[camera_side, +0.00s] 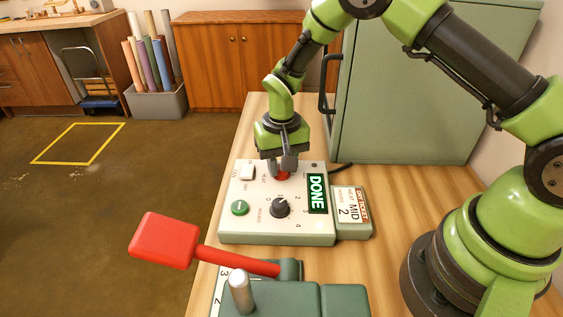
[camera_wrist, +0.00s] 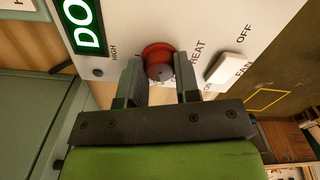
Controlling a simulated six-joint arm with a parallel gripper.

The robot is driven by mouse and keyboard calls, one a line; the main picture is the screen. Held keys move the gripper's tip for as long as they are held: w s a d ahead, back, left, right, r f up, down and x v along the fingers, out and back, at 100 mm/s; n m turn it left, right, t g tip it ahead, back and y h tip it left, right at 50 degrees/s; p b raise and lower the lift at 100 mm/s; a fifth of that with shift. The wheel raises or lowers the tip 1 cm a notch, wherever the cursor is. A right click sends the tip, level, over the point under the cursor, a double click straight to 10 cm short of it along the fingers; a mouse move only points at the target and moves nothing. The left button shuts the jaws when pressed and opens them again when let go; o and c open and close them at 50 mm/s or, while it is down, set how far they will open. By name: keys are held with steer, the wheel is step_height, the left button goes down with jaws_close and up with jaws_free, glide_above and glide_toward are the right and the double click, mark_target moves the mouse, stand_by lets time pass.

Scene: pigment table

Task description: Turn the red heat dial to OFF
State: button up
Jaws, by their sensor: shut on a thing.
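The red heat dial (camera_side: 283,175) sits near the back edge of the white control panel (camera_side: 250,225). My gripper (camera_side: 281,169) points down over it. In the wrist view the red dial (camera_wrist: 158,62) lies between the two fingers of my gripper (camera_wrist: 160,80), which are shut on it. The words HEAT and HIGH show beside the dial in the wrist view. The dial's pointer and its exact setting are hidden or too small to tell.
The panel also carries a green DONE display (camera_side: 317,193), a black dial (camera_side: 280,208), a green button (camera_side: 240,208) and a white fan switch (camera_side: 247,172). A red-handled lever (camera_side: 165,240) is in front; a green cabinet (camera_side: 425,90) stands behind.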

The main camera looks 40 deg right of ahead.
steer(key=n, duration=0.5)
steer(key=shift+w, duration=0.1)
stand_by(0.5)
steer(key=o, duration=0.9)
steer(key=shift+o, duration=0.2)
step_height(320, 180, up, 10)
